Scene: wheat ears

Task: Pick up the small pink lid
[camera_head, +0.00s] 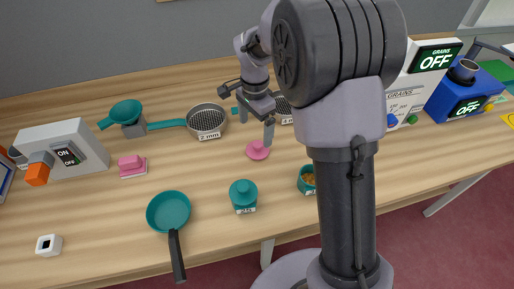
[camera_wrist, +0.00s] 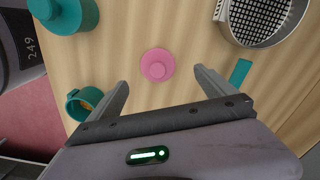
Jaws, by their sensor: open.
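The small pink lid (camera_head: 257,150) is a round disc with a knob, lying on the wooden table. In the wrist view the lid (camera_wrist: 157,65) lies just beyond my fingertips, roughly midway between them sideways. My gripper (camera_head: 257,132) is open and empty above the table by the lid. Its two fingers also show in the wrist view (camera_wrist: 160,76), spread wide on either side. I cannot tell the exact height of the fingertips over the table.
A teal lidded jar (camera_head: 243,196) and a teal cup with grains (camera_head: 307,180) stand nearer the front edge. Sieves (camera_head: 206,121) lie behind to the left and partly behind my gripper. Bare table surrounds the lid.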

